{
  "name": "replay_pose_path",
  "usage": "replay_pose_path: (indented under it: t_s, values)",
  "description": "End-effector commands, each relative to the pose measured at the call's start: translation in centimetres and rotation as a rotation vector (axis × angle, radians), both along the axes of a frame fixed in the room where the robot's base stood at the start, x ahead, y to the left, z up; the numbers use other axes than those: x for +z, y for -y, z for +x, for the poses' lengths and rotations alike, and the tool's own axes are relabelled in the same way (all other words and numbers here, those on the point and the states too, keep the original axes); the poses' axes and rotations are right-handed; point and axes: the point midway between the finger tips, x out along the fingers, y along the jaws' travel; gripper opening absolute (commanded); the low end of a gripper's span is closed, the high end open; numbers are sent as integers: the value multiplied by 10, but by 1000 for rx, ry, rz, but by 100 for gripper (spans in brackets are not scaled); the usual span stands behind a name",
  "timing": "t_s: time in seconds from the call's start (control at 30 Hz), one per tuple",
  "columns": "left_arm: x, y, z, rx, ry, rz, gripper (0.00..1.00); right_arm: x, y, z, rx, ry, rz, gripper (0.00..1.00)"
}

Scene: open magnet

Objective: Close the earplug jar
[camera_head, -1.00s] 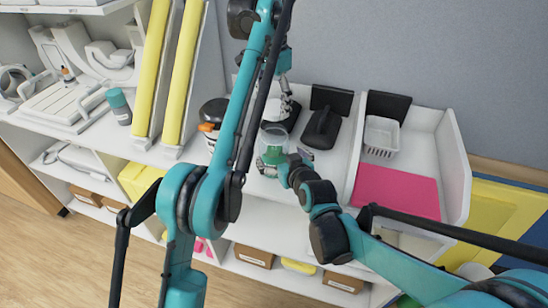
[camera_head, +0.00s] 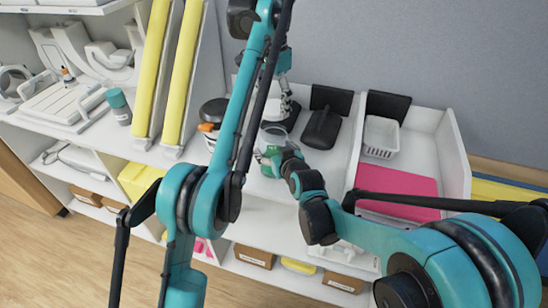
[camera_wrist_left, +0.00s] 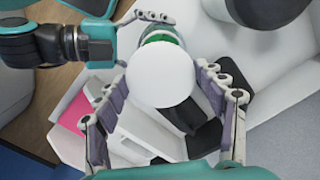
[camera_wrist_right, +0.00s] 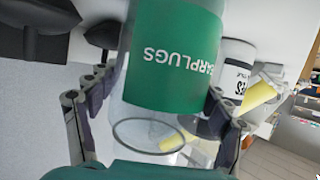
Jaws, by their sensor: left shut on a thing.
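The earplug jar is clear with a green label (camera_wrist_right: 172,50) reading EARPLUGS, upside down in the right wrist view. Its green part (camera_head: 271,151) shows in the head view. My right gripper (camera_wrist_right: 158,90) has its fingers on either side of the jar; whether they grip it is unclear. My left gripper (camera_wrist_left: 168,82) is shut on the round white lid (camera_wrist_left: 160,75), which faces the left wrist camera. Green of the jar shows behind the lid there. The lid hides the jar's mouth, so I cannot tell whether they touch. My left gripper is above the jar in the head view (camera_head: 278,108).
A black-and-white container (camera_head: 212,112) stands left of the jar. A dark scoop-like object (camera_head: 322,128) lies to its right. Farther right are a white basket (camera_head: 381,137) and a pink sheet (camera_head: 395,186) in a divided tray. A grey wall (camera_head: 420,50) is behind.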

Motion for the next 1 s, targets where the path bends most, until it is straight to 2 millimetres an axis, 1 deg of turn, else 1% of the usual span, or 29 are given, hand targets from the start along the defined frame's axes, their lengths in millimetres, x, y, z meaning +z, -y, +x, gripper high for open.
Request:
replay_pose_path:
  t_s: [0.17, 0.4, 0.53, 1.0]
  values:
    - [-4, 0, 0, 0, 0, 0, 61, 0, 0, 0, 0, -1, 0, 27]
    - [-36, -1, 2, 0, -3, -1, 61, -1, 0, 0, 0, -2, -1, 27]
    - [-49, -1, 2, 0, -4, -2, 61, -1, 0, 0, 0, -2, -1, 27]
    - [-50, -1, 2, 0, -4, -2, 61, -1, 0, 0, 0, -2, -1, 27]
